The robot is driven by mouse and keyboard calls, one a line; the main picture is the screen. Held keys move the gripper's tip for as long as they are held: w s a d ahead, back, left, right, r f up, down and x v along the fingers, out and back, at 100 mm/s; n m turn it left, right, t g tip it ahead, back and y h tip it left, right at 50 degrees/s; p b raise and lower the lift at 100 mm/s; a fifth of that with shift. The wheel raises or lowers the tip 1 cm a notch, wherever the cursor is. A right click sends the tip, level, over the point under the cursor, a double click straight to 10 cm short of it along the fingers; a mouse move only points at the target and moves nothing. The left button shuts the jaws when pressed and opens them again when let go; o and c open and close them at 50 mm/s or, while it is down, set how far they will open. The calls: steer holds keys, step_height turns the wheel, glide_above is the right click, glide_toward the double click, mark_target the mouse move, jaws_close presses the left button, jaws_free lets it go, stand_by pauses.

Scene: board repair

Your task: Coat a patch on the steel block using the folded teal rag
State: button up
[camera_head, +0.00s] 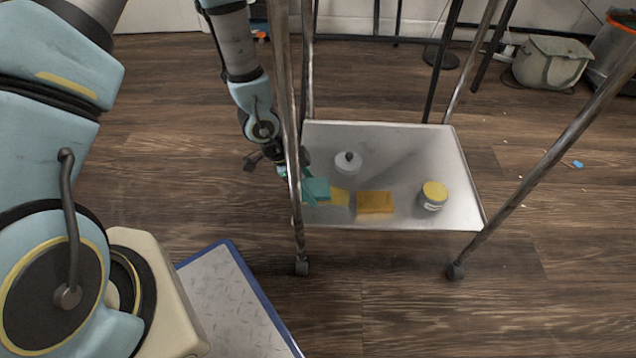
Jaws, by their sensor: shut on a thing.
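The folded teal rag (317,189) is at the left side of the cart's lower steel shelf. My gripper (297,177) is shut on it, reaching in from the left, partly hidden by a cart leg. A flat yellow piece (340,198) shows right beside the rag; I cannot tell whether they touch. I cannot make out a steel block for certain.
The steel shelf (400,142) also holds an orange block (375,203), a jar with a yellow lid (434,195) and a pale round container with a black knob (347,164). Thin metal cart legs (530,170) stand around it. The shelf's back right is clear.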

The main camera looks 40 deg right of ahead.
steer(key=shift+w+a+f, duration=0.1)
steer(key=shift+a, duration=0.1)
steer(key=r+p, duration=0.6)
steer(key=shift+d+r, duration=0.1)
steer(key=shift+d, duration=0.1)
steer(key=shift+r, duration=0.1)
step_height(320, 180, up, 3)
steer(key=p, duration=0.3)
stand_by(0.3)
